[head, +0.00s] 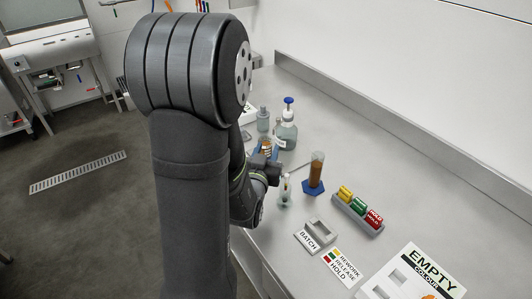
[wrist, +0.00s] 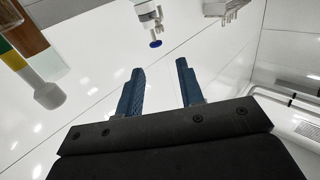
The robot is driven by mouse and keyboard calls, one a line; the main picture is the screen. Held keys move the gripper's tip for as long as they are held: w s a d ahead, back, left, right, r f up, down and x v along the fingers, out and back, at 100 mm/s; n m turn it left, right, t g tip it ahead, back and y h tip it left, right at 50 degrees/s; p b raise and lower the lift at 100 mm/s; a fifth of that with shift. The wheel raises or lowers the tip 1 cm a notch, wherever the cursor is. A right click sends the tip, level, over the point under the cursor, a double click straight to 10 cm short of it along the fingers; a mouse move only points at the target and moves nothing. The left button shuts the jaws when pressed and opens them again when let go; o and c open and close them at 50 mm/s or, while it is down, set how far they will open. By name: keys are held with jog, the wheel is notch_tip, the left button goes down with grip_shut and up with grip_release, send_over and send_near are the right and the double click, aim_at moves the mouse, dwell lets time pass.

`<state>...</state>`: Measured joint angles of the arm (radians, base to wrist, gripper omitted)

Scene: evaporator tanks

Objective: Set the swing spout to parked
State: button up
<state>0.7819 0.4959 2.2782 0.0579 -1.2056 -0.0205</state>
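I cannot clearly make out a swing spout in either view; my arm hides part of the bench in the head view. In the wrist view my gripper (wrist: 160,80) has two blue fingers standing well apart, with nothing between them. Beyond the fingertips, at the top of the wrist view, is a small pale fitting (wrist: 148,14) with a blue disc at its lower end. I cannot tell whether it is the spout. In the head view the wrist end of my arm is low over the bench, beside the small bottles.
A brown-filled cylinder (head: 316,172) on a blue base stands right of my wrist. A blue-capped bottle (head: 286,132) stands behind. A colored block rack (head: 357,213), a BATCH holder (head: 315,236) and an EMPTY card (head: 425,270) lie toward the front.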

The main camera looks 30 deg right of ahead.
jog(key=shift+s+a, duration=0.25)
jog(key=shift+w+d+r, duration=0.1)
jog(key=shift+w, duration=0.1)
jog(key=c, duration=0.6)
jog(key=w+n+h, duration=0.1)
jog(key=w+d+r+g+h, duration=0.1)
jog(key=w, duration=0.1)
jog(key=w+d+r+n+g+h, duration=0.1)
jog(key=shift+w+d+n, duration=0.15)
jog(key=shift+w+n, duration=0.05)
jog(key=shift+n, duration=0.1)
grip_shut()
jog(key=w+a+f+n+g+h, duration=0.1)
jog(key=w+a+f+n+g, duration=0.1)
jog(key=w+a+n+g, duration=0.65)
jog(key=m+g, duration=0.1)
jog(key=m, duration=0.1)
send_near(279, 124)
jog(key=w+d+r, duration=0.1)
jog(key=w+d, duration=0.2)
jog(key=w, duration=0.2)
jog(key=shift+s+d, duration=1.45)
jog(key=shift+d, duration=0.05)
